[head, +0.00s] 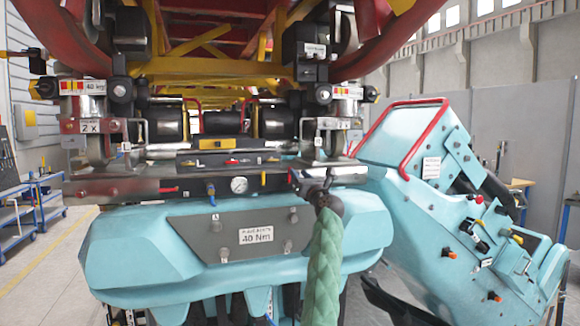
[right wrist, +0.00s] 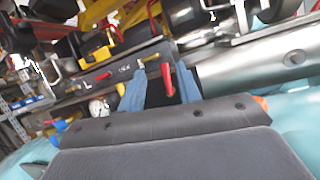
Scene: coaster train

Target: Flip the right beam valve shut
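A short red valve handle (right wrist: 168,82) shows in the right wrist view, hanging roughly upright in the picture on the dark beam front. I take it for the right beam valve. My right gripper (right wrist: 160,88) faces it with its two blue fingertips apart, one on each side of the handle; I cannot tell whether either touches it. In the head view my right gripper (head: 318,184) is at the right end of the beam (head: 265,180), and it and its wrist hide most of the valve. My left gripper is not in view.
A round gauge (head: 239,184), a blue handle (head: 211,189) and a red handle (head: 168,189) sit along the beam to the left. A teal body with a 40 Nm plate (head: 256,235) lies below. A teal console with a red rail (head: 405,140) stands close at right.

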